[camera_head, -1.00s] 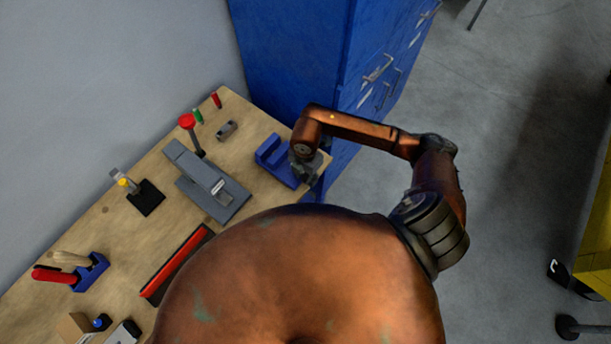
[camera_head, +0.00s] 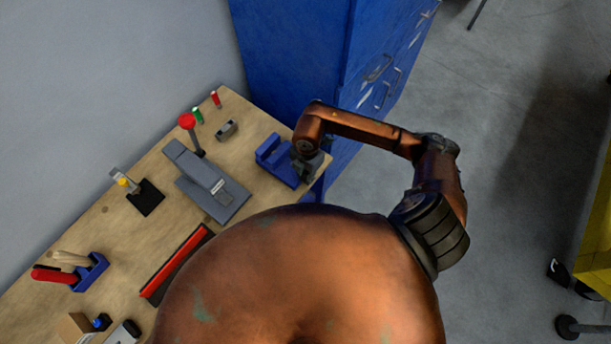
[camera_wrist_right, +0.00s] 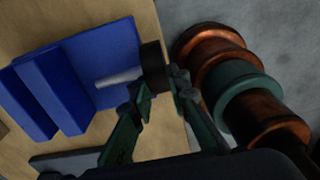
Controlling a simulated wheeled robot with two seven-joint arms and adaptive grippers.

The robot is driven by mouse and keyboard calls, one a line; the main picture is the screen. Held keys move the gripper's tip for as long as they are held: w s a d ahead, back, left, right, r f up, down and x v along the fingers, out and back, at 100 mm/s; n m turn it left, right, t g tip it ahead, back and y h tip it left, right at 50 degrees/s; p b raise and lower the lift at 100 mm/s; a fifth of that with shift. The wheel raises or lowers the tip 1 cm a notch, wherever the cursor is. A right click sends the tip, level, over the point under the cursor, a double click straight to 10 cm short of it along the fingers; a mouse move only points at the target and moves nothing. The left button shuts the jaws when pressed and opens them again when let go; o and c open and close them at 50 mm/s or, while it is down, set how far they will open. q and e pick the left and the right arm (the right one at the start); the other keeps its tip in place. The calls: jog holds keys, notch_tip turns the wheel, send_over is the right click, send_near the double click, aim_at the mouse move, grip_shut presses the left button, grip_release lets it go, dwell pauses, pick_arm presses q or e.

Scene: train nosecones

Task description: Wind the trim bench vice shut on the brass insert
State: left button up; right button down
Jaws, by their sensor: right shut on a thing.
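The blue bench vice (camera_head: 276,157) stands near the right end of the wooden bench. In the right wrist view the vice (camera_wrist_right: 95,65) fills the left side, with a pale screw rod (camera_wrist_right: 118,78) running to a round black knob (camera_wrist_right: 153,66). My right gripper (camera_head: 309,168) is at the vice's outer end. In the wrist view its green-and-black fingers (camera_wrist_right: 162,88) are shut on the black knob, partly covering it. I cannot make out the brass insert in either view. My left gripper is not in view.
A grey press-like block (camera_head: 212,185) and a red-topped tool (camera_head: 187,122) stand left of the vice. A small grey part (camera_head: 227,129) lies behind it. A blue cabinet (camera_head: 300,65) stands close beyond the bench end.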

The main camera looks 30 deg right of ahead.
jog(key=y, duration=0.1)
jog(key=g+y+b, duration=0.1)
jog(key=y, duration=0.1)
jog(key=d+g+y+b, duration=0.1)
jog(key=y, duration=0.1)
jog(key=shift+w+d+r, duration=0.1)
jog(key=shift+w, duration=0.15)
jog(key=shift+w+d+g+y+b, duration=0.2)
jog(key=shift+g+y+b, duration=0.3)
jog(key=shift+y+b, duration=0.55)
jog(key=y+b, duration=0.1)
jog(key=y, duration=0.1)
jog(key=g+y+b, duration=0.1)
jog(key=y+b, duration=0.1)
jog(key=shift+w+d+f+g, duration=0.1)
jog(key=shift+d+f+g, duration=0.1)
jog(key=shift+d+g, duration=0.15)
jog(key=shift+d+g+y+b, duration=0.25)
jog(key=shift+g+y+b, duration=0.3)
jog(key=shift+y+b, duration=1.3)
jog(key=shift+r, duration=0.1)
jog(key=c, duration=1.8)
grip_release()
jog(key=shift+c, duration=0.2)
